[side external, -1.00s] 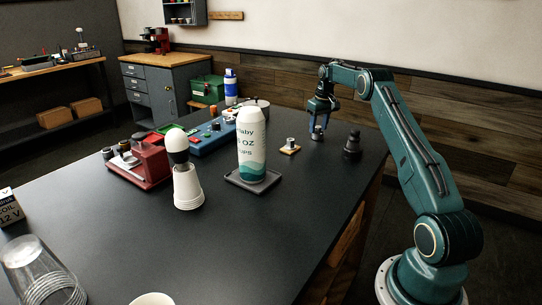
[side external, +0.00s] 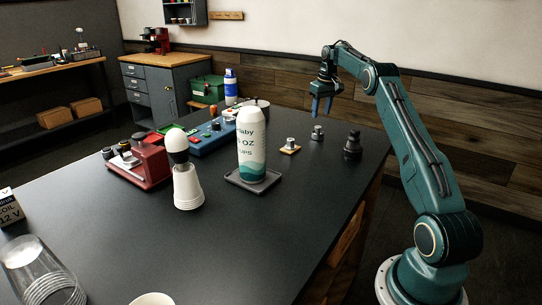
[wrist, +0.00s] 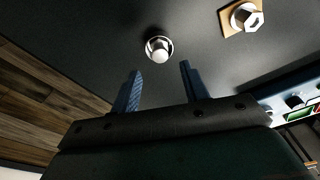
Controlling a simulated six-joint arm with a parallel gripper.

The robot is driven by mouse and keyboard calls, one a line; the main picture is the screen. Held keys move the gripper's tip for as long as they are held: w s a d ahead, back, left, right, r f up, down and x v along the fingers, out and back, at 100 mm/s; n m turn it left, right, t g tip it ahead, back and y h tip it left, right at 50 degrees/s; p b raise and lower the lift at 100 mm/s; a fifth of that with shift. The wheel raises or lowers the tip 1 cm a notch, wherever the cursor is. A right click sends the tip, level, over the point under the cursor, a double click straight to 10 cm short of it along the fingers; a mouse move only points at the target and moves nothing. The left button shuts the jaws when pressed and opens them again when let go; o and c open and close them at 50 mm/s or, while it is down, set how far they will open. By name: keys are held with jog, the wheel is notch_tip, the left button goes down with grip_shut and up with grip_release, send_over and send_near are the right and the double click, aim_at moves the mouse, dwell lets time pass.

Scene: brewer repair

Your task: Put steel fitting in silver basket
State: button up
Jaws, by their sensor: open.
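My gripper (side external: 322,105) is open and empty, raised above the far right of the table. Its two blue fingers (wrist: 160,70) stand apart in the wrist view. Below it a small round steel piece (side external: 317,132) stands on the table; in the wrist view it is a pale cylinder within a shiny ring (wrist: 158,48), just beyond the fingertips. I cannot tell whether this is one flanged part or a fitting in a basket. A silver hex-topped piece (side external: 291,142) sits on a small wooden pad to its left, also in the wrist view (wrist: 246,17).
A dark stepped piece (side external: 352,146) stands to the right. Stacked cups (side external: 187,190), a red machine (side external: 150,165) and a blue unit (side external: 212,137) lie further left.

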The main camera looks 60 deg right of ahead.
jog(key=shift+s+r, duration=0.1)
jog(key=shift+r, duration=0.5)
jog(key=w+a+r+n+t, duration=0.1)
jog(key=w+a+r, duration=0.2)
jog(key=a+r, duration=0.85)
jog(key=s+a+r+n+t, duration=0.1)
jog(key=s+a+r, duration=0.2)
jog(key=a, duration=0.7)
jog(key=s+a+r, duration=0.2)
jog(key=s+a, duration=0.1)
jog(key=a, duration=0.6)
jog(key=s+a+n+t, duration=0.1)
jog(key=s+a, duration=1.1)
jog(key=s+a+f+n+t, duration=0.1)
jog(key=s+a+f, duration=0.4)
jog(key=s+f, duration=0.3)
jog(key=shift+s+n+y, duration=0.3)
jog(key=shift+s, duration=1.8)
